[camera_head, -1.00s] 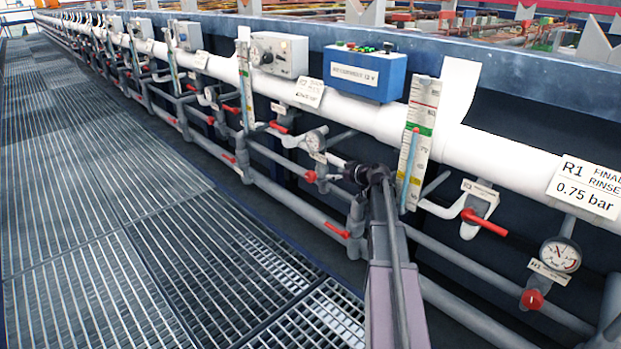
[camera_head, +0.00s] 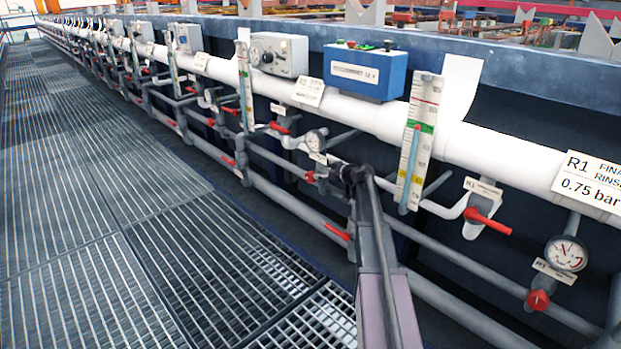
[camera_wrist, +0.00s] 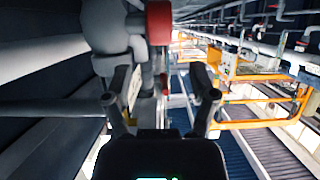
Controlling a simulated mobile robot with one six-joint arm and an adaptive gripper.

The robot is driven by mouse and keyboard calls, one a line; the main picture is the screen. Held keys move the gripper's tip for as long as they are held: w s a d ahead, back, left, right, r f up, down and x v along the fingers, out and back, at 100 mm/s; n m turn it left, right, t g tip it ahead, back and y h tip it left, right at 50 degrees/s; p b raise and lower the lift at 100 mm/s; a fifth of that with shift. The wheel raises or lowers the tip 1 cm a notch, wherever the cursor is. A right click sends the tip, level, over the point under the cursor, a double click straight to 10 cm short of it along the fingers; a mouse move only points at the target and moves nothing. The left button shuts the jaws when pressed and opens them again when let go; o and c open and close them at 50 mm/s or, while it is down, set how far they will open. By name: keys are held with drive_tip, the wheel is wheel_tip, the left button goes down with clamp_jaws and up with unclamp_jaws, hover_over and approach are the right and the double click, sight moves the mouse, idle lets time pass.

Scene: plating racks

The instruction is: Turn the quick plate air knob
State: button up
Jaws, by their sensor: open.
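In the head view my arm reaches to the pipework, and its dark end is beside a small red knob (camera_head: 310,177) below a round gauge (camera_head: 315,141). The small tag there is unreadable, so I cannot tell whether this is the quick plate air knob. In the wrist view my gripper (camera_wrist: 162,88) is open, with one finger on each side and nothing between the tips. A red knob (camera_wrist: 158,22) on a grey pipe fitting (camera_wrist: 108,28) is ahead, above the fingertips in the picture. The fingers appear clear of it.
Another red knob (camera_head: 538,299) is under a gauge (camera_head: 566,254) at the right. Red lever handles (camera_head: 486,222) and grey pipes line the tank. A blue control box (camera_head: 365,73) sits above. The grated walkway (camera_head: 110,230) at the left is clear.

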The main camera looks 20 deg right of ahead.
sight(312, 173)
drive_tip(key=shift+b+x, duration=1.15)
drive_tip(key=shift+x, duration=2.4)
clamp_jaws()
